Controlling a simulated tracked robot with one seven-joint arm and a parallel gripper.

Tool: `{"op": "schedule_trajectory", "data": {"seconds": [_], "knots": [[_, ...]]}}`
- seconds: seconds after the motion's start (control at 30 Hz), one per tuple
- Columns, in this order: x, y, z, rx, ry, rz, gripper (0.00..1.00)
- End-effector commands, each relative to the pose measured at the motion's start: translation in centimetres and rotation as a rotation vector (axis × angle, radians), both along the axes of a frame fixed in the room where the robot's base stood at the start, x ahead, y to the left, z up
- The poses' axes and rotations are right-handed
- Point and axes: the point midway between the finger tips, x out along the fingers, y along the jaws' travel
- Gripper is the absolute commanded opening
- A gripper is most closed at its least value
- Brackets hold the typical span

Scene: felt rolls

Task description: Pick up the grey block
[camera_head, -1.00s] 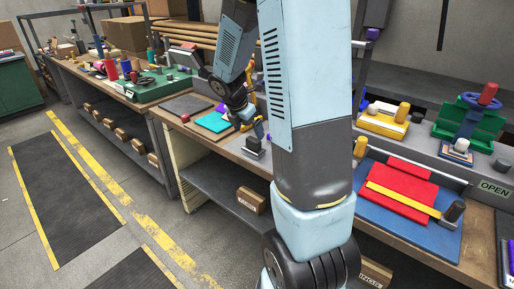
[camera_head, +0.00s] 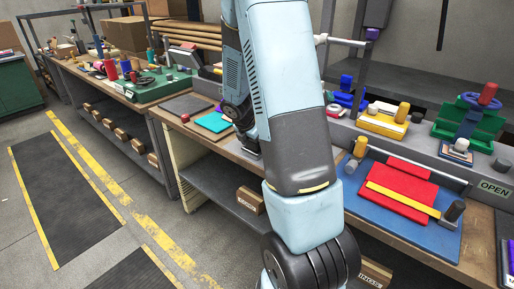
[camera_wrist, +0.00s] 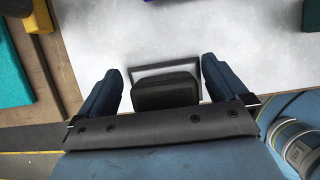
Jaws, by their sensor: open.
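In the wrist view a dark grey block (camera_wrist: 167,91) stands between the two blue fingers of my gripper (camera_wrist: 162,68). My gripper is open, with a gap showing on each side of the block. The block sits at a dark-edged rectangular plate (camera_wrist: 150,70) on a pale speckled surface. The near side of the block is hidden by the gripper body. In the head view my own arm covers the gripper and most of this spot on the bench.
A teal sheet (camera_head: 213,122) lies on the bench left of my arm; it also shows in the wrist view (camera_wrist: 12,70).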

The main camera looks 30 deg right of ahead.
Motion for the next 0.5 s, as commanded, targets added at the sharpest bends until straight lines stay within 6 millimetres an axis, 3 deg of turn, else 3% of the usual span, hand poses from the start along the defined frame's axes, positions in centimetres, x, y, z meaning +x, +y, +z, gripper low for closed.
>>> {"op": "schedule_trajectory", "data": {"seconds": [0.23,0.5], "knots": [[0.02,-0.03,-0.08,0.0,0.0,0.0,1.0],[0.02,-0.03,-0.07,0.0,0.0,0.0,0.74]]}}
